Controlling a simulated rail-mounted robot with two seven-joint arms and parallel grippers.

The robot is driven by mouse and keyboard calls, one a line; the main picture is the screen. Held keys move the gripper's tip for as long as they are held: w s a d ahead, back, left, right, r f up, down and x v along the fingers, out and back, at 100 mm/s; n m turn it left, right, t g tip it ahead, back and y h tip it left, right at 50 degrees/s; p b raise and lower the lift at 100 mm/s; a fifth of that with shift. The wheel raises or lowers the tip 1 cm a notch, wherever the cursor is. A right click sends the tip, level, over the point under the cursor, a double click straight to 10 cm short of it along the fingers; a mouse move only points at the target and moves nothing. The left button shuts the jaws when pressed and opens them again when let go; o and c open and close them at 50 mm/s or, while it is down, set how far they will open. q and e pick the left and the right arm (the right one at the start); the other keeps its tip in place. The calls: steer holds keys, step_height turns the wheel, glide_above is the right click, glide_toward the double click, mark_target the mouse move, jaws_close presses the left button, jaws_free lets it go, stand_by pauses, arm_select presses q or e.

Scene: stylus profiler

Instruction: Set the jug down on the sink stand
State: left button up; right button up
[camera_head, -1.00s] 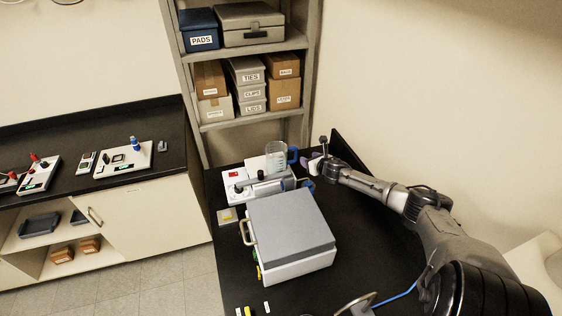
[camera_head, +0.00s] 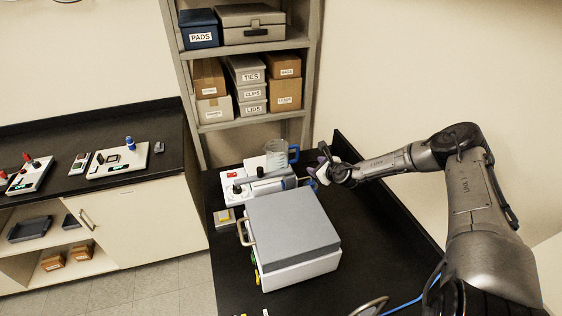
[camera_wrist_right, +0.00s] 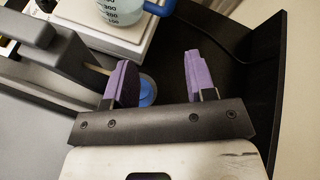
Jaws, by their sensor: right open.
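The clear jug (camera_head: 277,153) with a blue handle stands upright on a white unit at the back of the black bench. In the right wrist view the jug's lower part (camera_wrist_right: 122,8) shows at the top edge, over a white block (camera_wrist_right: 125,42). I cannot tell for sure whether that block is the sink stand. My right gripper (camera_head: 325,168) is right of the jug, apart from it. In the wrist view its purple fingers (camera_wrist_right: 160,75) are spread with nothing between them. My left gripper is not in view.
A grey-lidded box (camera_head: 292,228) stands in front of the white unit (camera_head: 235,186). A blue round part (camera_wrist_right: 147,92) lies below my right fingers. A raised black edge (camera_head: 390,205) runs along the bench's right side. Shelves (camera_head: 252,131) stand behind.

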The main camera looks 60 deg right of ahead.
steer(key=m, duration=0.5)
glide_toward(298, 155)
steer(key=shift+h, duration=0.4)
steer(key=shift+x, duration=2)
steer(key=shift+b+x, duration=0.45)
steer(key=shift+x, duration=2.15)
steer(key=shift+c, duration=0.5)
jaws_close()
